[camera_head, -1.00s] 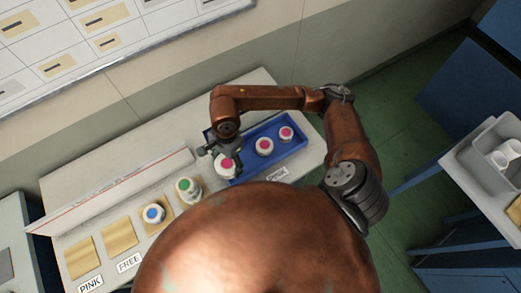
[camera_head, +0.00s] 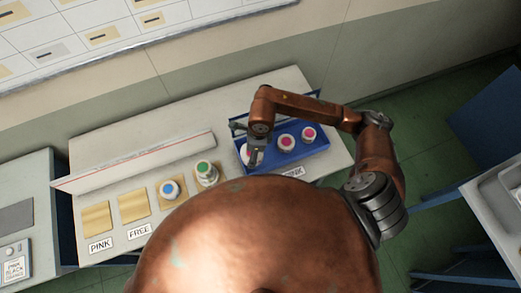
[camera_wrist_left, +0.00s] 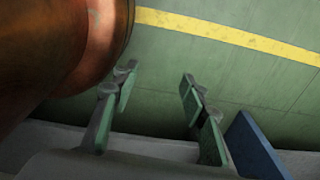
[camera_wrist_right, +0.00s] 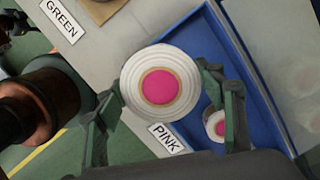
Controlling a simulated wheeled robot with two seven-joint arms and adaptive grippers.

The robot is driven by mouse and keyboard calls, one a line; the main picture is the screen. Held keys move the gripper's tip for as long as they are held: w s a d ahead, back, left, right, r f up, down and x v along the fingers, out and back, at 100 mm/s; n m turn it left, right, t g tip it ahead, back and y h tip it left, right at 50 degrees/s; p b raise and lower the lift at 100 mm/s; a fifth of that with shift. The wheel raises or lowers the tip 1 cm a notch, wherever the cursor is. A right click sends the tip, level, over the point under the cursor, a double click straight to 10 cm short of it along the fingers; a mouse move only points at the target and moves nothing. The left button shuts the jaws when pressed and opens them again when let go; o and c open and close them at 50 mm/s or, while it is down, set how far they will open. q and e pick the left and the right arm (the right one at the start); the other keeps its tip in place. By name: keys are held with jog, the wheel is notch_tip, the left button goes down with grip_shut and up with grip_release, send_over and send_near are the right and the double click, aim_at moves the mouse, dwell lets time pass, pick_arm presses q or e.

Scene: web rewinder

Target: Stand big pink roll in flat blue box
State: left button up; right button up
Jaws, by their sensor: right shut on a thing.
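The big pink roll, white with a pink core (camera_wrist_right: 158,87), stands upright between the fingers of my right gripper (camera_wrist_right: 165,92), which is shut on it. In the head view this roll (camera_head: 250,156) is at the left end of the flat blue box (camera_head: 318,147), partly hidden by my right gripper (camera_head: 254,145). The box also shows in the right wrist view (camera_wrist_right: 255,100). I cannot tell whether the roll touches the box floor. My left gripper (camera_wrist_left: 158,105) is open and empty above the floor, out of sight in the head view.
Two smaller pink-core rolls (camera_head: 286,141) (camera_head: 308,133) stand in the box. A green-core roll (camera_head: 206,171) and a blue-core roll (camera_head: 171,189) stand left of it. Tan pads (camera_head: 132,206) lie farther left. A long white rail (camera_head: 135,160) runs behind them.

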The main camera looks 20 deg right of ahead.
jog(key=w+d+f, duration=0.1)
jog(key=d+f, duration=0.1)
jog(key=f, duration=0.1)
jog(key=w+d+f, duration=0.1)
jog(key=f, duration=0.1)
jog(key=shift+w+d+f, duration=0.25)
jog(key=shift+w+d, duration=0.05)
jog(key=shift+d, duration=0.1)
jog(key=shift+w+d+f+p, duration=0.1)
jog(key=shift+f+p, duration=0.45)
jog(key=shift+f, duration=1.2)
jog(key=shift+f, duration=0.1)
jog(key=o, duration=1.3)
jog(key=r, duration=0.4)
jog(key=d+r, duration=0.1)
jog(key=r, duration=0.3)
jog(key=r+b, duration=0.1)
jog(key=r, duration=0.3)
jog(key=shift+s+d, duration=0.35)
jog(key=shift+s, duration=0.05)
